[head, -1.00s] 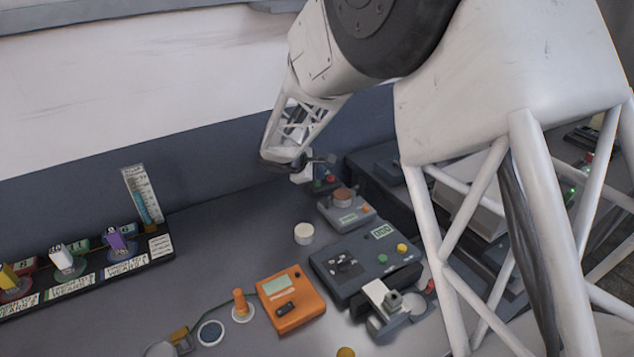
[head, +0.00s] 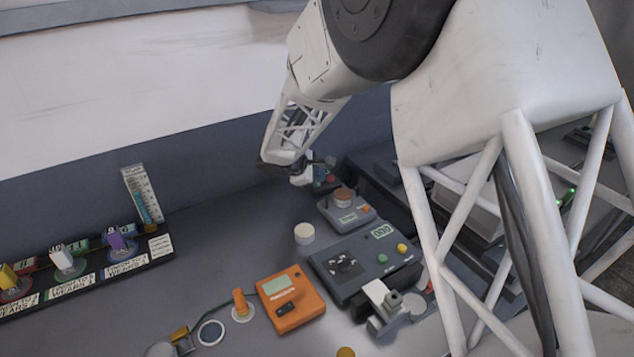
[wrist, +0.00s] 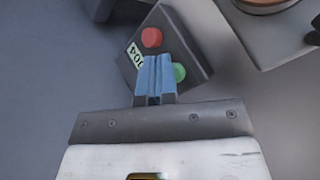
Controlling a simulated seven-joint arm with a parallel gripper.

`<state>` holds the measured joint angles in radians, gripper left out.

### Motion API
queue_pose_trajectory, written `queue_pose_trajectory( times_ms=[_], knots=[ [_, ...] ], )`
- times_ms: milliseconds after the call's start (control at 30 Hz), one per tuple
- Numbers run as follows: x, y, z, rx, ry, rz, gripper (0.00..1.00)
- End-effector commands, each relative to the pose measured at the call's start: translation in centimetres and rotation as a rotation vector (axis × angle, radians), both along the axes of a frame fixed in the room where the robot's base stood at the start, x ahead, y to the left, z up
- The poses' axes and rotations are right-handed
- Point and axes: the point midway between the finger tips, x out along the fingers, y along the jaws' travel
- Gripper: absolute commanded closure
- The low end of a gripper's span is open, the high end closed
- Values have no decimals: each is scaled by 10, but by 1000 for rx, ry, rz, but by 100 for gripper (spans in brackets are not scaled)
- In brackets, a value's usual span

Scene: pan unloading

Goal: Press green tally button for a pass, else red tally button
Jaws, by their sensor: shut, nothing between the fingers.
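The tally box is a small dark box that shows in the wrist view (wrist: 197,50), with a red button (wrist: 151,37), a green button (wrist: 179,72) and a small pale display reading what looks like 004 (wrist: 136,58). My gripper (wrist: 155,58) is shut and empty, its blue fingertips over the box between the two buttons, nearer the green one. I cannot tell whether the fingertips touch the box. In the head view my gripper (head: 303,178) is at the back of the table, partly covering the tally box (head: 322,186); the red button (head: 330,179) shows beside it.
A grey scale with a brown-topped disc (head: 343,197) stands close by. Nearer are a white cylinder (head: 304,233), a grey panel with a dial (head: 345,265), an orange meter (head: 290,303) and an orange peg (head: 240,303). A labelled rack (head: 120,262) stands at left.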

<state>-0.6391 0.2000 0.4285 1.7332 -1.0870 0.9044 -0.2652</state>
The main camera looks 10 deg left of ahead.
Motion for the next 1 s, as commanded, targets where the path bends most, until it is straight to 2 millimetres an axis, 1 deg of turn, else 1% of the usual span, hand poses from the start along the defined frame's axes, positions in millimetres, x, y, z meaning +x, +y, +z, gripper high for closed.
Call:
queue_pose_trajectory(
  times_ms=[333,667,1000],
  knots=[
    [0,0,-3,0,0,0,100],
    [0,0,-3,0,0,0,100],
    [0,0,9,1,0,-1,100]
  ],
)
